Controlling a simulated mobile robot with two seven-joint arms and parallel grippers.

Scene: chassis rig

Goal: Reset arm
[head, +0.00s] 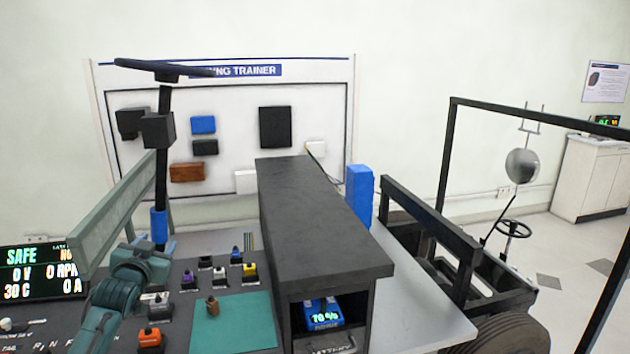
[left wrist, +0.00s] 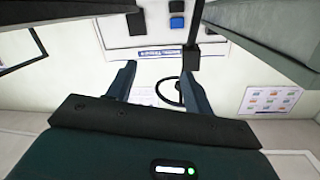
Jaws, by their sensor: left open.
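My left gripper (head: 146,244) is at the left of the head view, above the dark control panel, with its teal arm coming up from the bottom left. In the left wrist view its two fingers (left wrist: 158,82) stand apart with nothing between them. A black steering wheel (left wrist: 172,92) shows beyond the fingers. The black post and its steering wheel (head: 165,70) rise just behind the gripper in the head view; I cannot tell the gap. My right gripper is in neither view.
A grey-green beam (head: 115,215) runs close beside the left gripper. The panel (head: 185,305) bears several coloured connectors and a green mat (head: 235,325). A black housing (head: 320,215) stands to the right. The trainer board (head: 225,100) is behind. A black chassis frame (head: 430,225) is at right.

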